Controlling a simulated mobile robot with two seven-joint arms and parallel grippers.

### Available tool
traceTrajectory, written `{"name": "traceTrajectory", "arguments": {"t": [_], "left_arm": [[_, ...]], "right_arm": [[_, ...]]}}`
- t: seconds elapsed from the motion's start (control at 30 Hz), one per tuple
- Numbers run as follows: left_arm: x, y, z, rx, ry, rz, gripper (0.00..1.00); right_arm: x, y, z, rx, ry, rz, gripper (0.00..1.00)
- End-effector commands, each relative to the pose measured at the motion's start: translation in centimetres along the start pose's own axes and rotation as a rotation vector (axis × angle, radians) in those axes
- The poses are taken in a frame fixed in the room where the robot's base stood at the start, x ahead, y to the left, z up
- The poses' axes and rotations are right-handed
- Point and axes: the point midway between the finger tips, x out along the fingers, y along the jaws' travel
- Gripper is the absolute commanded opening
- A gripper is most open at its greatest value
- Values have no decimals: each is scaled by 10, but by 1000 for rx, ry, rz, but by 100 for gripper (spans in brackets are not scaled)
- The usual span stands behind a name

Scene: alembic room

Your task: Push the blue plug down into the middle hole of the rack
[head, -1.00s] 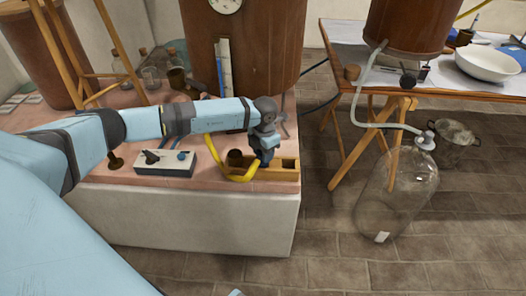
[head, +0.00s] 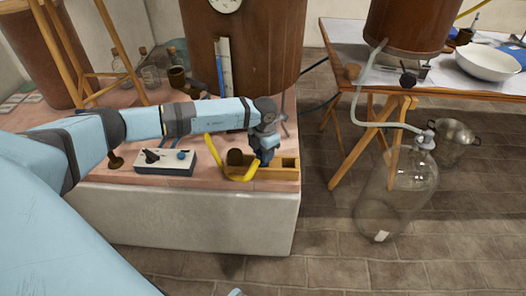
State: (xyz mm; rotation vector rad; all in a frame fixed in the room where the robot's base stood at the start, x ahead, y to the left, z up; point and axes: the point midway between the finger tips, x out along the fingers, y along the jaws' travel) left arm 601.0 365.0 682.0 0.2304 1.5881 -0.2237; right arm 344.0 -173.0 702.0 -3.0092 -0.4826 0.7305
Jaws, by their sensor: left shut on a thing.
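The wooden rack (head: 278,173) lies along the front edge of the pink-topped bench. A brown round piece (head: 235,157) stands at its left end, and a square hole (head: 288,163) shows open at its right end. My left gripper (head: 266,160) points down over the middle of the rack and is shut on the blue plug, which its fingers mostly hide. How deep the plug sits in the middle hole cannot be seen.
A large brown drum (head: 245,60) rises behind. Glass jars (head: 150,68) stand back left.

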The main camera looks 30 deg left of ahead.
Motion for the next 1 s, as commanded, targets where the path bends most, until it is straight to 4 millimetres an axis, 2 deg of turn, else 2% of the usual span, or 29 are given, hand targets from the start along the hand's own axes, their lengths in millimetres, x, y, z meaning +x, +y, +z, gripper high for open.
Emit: {"name": "traceTrajectory", "arguments": {"t": [0.77,0.8,0.9,1.0], "left_arm": [[5,0,0,0,0,0,11],[5,0,0,0,0,0,46],[5,0,0,0,0,0,69],[5,0,0,0,0,0,69]], "right_arm": [[1,0,2,-1,2,1,45],[1,0,2,-1,2,1,45],[1,0,2,-1,2,1,45],[1,0,2,-1,3,1,45]]}}
